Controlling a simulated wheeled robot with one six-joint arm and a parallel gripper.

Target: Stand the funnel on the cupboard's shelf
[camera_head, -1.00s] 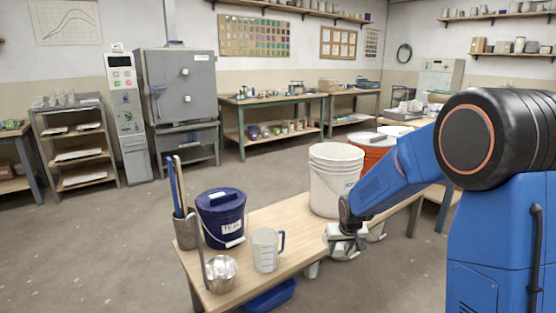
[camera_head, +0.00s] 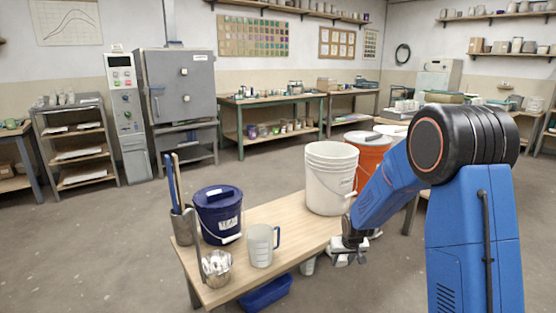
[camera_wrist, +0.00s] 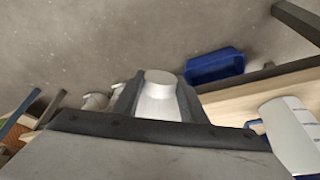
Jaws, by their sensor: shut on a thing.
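My gripper (camera_head: 350,256) is low beside the worktable's (camera_head: 285,222) right front edge in the head view. In the wrist view, my gripper (camera_wrist: 158,98) is shut on a pale, tapering round piece, which I take as the funnel (camera_wrist: 160,90). Its flat round end shows between the dark fingers; the rest is hidden by the gripper. In the head view I cannot tell the funnel apart from the pale parts at the gripper. I cannot make out which furniture is the cupboard.
The worktable holds a white bucket (camera_head: 331,180), a blue lidded bucket (camera_head: 219,215), a measuring jug (camera_head: 261,246), a metal pot (camera_head: 217,268) and a holder with tall tools (camera_head: 182,226). A blue tub (camera_head: 266,292) is below. Open floor lies left.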

